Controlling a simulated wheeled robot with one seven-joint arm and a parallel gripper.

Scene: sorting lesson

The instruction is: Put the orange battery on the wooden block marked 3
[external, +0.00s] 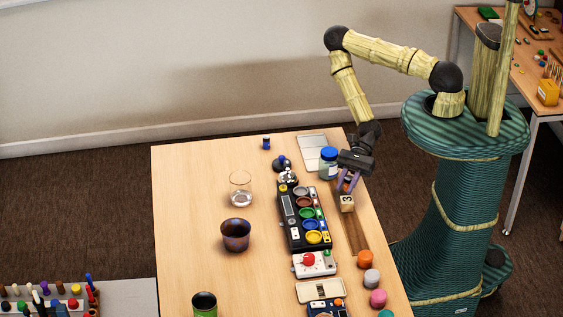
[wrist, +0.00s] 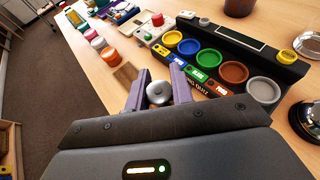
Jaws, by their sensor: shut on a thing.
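My gripper (external: 347,188) has purple fingers and is shut on the orange battery (external: 346,186), directly above the wooden block marked 3 (external: 347,204). Only a small orange part of the battery shows between the fingers in the external view. In the wrist view its round silver end (wrist: 155,92) shows between the fingertips (wrist: 163,92). The pale block has a dark 3 on its face. I cannot tell whether the battery touches the block's top. The block is hidden in the wrist view.
A brown wooden strip (external: 354,236) runs forward from the block. A black panel with coloured dishes (external: 291,217) stands close on the left. A blue jar (external: 328,163) is just behind left. Orange (external: 365,259), grey and pink round pieces stand along the table's right edge.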

